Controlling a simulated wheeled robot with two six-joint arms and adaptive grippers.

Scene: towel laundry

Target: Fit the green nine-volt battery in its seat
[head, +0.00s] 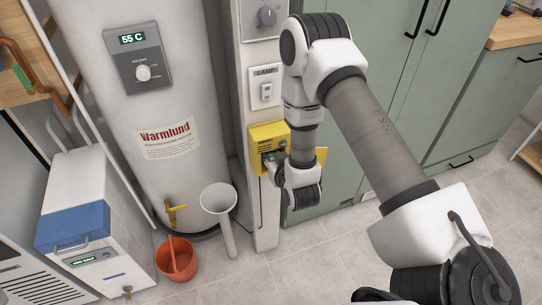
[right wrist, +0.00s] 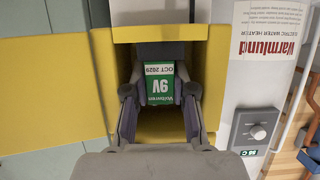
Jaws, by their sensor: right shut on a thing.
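The battery is in the mouth of the recess in the yellow box (right wrist: 160,34), in line with the opening. My left gripper is out of view.
The box's yellow door (right wrist: 72,80) stands open to the side. A lamp switch (head: 266,92) is above the box. The water heater (head: 165,110) stands left of the post, green cabinets (head: 385,100) right. A white funnel (head: 218,198) and red bucket (head: 177,260) are below.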

